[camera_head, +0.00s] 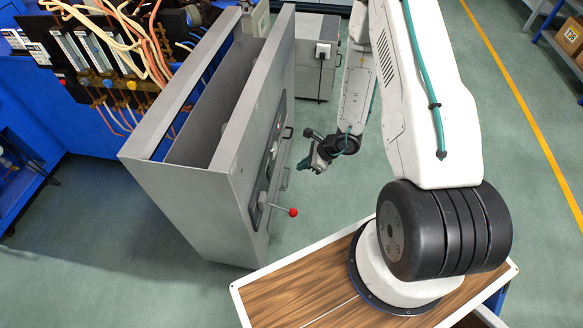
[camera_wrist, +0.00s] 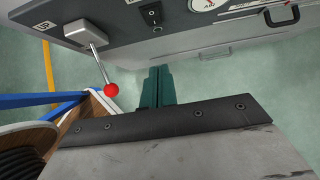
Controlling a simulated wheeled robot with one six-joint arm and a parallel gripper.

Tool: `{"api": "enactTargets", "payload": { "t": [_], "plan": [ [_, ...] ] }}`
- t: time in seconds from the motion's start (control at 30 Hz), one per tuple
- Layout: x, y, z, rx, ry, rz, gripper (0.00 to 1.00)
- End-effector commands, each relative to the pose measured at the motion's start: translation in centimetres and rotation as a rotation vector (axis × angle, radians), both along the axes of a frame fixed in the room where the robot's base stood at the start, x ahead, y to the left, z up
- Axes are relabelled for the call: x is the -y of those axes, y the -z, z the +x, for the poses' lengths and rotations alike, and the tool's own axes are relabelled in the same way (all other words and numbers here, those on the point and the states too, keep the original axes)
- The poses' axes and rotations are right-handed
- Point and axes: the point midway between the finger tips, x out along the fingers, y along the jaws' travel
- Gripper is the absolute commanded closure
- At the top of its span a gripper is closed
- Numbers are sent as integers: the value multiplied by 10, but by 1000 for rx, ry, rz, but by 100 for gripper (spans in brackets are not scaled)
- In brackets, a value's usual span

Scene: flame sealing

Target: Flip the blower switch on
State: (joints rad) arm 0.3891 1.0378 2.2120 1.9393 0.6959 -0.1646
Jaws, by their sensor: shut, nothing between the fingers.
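A black rocker switch (camera_wrist: 151,14) sits on the grey panel (camera_wrist: 200,42) near the top of the wrist view. Whether it is on or off cannot be told. In the head view the panel is the right face of a tall grey cabinet (camera_head: 200,194), seen steeply, and the switch cannot be made out. My gripper (camera_head: 315,165) is to the right of this face, apart from it. In the wrist view my gripper (camera_wrist: 158,72) shows green fingers closed together, empty, below the switch and not touching it.
A lever with a red ball (camera_wrist: 111,90) sticks out from the panel left of my fingers; it also shows in the head view (camera_head: 292,212). A gauge (camera_wrist: 205,4) and a black handle (camera_wrist: 282,16) are right of the switch. Green floor lies beyond.

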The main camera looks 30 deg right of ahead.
Motion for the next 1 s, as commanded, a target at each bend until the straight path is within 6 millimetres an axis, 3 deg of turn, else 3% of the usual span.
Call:
{"api": "enactTargets", "payload": {
  "t": [0.4,0.7,1.0],
  "plan": [
    [-45,69,30,-2,-4,0,100],
    [-73,73,52,0,-4,0,100],
    [-76,73,55,0,-1,0,100]
  ]
}}
